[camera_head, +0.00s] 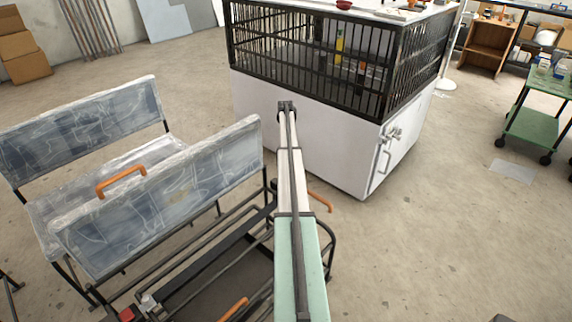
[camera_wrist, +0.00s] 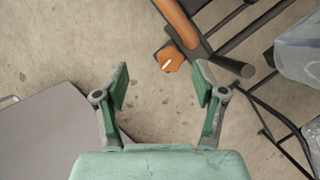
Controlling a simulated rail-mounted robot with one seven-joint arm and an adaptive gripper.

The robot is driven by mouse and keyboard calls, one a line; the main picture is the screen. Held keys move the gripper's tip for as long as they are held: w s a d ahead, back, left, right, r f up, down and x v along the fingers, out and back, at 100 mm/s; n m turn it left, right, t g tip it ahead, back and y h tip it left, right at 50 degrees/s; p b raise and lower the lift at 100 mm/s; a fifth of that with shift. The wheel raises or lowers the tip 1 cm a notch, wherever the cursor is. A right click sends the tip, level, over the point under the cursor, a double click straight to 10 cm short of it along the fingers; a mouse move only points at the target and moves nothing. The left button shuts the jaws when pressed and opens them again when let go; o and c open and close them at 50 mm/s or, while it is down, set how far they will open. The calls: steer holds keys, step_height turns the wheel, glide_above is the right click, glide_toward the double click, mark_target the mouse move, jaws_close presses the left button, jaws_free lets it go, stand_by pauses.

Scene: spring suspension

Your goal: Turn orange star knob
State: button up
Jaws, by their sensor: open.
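An orange knob (camera_wrist: 170,59) with a small white mark shows at the upper middle of the wrist view, beside a dark metal bar of the frame. My gripper (camera_wrist: 162,84) is open, with its two green fingers apart and nothing between them. The knob lies just beyond the fingertips in the picture, toward the right finger. How far below or ahead it is, I cannot tell. In the head view my arm crosses the middle, and I cannot make out the gripper or the knob there.
An orange grip (camera_wrist: 178,20) and dark frame bars lie close to the knob. In the head view, clear-covered seats (camera_head: 160,200) stand left, and a white cabinet with a black cage (camera_head: 300,135) stands behind. Open concrete floor (camera_head: 440,230) lies right.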

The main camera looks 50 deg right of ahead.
steer(key=s+d+r+m+t, duration=0.4)
steer(key=s+m, duration=0.3)
steer(key=m, duration=0.1)
steer(key=w+a+f+m, duration=0.1)
steer(key=w+f+m, duration=0.1)
steer(key=f+m, duration=0.1)
steer(key=w+a+f+m+t, duration=0.1)
steer(key=w+a+f+m, duration=0.1)
steer(key=f, duration=0.4)
steer(key=w+a+f+m+t, duration=0.1)
steer(key=w+a+f+m, duration=0.1)
steer(key=w+f+m, duration=0.1)
steer(key=shift+w+a+f+m, duration=0.1)
steer(key=shift+w+f+m, duration=0.1)
steer(key=shift+f+m, duration=0.85)
steer(key=shift+f, duration=0.1)
steer(key=c, duration=1.2)
